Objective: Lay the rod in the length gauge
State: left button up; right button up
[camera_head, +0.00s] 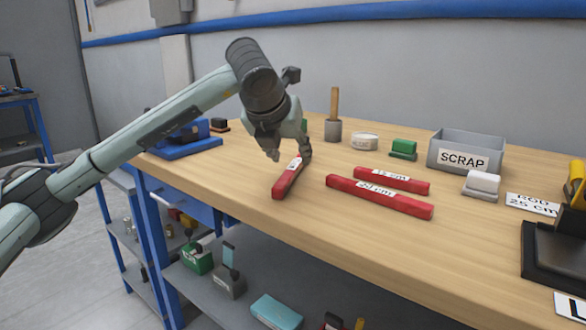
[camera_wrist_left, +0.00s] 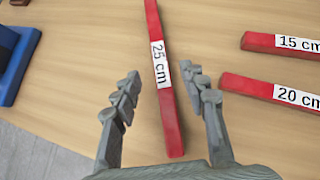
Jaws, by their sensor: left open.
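Three red rods lie flat on the workbench. The rod labelled 25 cm (camera_head: 287,179) lies at the left of the other two, and it also shows in the left wrist view (camera_wrist_left: 167,105). My left gripper (camera_head: 289,153) is open over its far part, with one finger on either side of it in the left wrist view (camera_wrist_left: 160,82). I cannot tell whether the fingers touch it. The 20 cm rod (camera_head: 375,197) and the 15 cm rod (camera_head: 393,182) lie to the right. I cannot identify the length gauge for sure. My right gripper is not in view.
A grey SCRAP bin (camera_head: 440,140) stands at the back right. A card reading ROD 25 cm (camera_head: 532,204) lies near a black fixture (camera_head: 550,270) at the right edge. A mallet (camera_head: 333,128) stands behind my gripper. A blue tool (camera_head: 185,150) is at the left.

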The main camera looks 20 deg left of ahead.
aim_at(295, 163)
pick_arm(q)
jog(key=x, duration=0.4)
jog(key=shift+w, duration=0.1)
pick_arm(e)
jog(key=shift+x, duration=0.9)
pick_arm(q)
jog(key=shift+c, duration=0.6)
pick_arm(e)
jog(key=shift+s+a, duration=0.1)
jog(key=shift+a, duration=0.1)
pick_arm(q)
grip_shut()
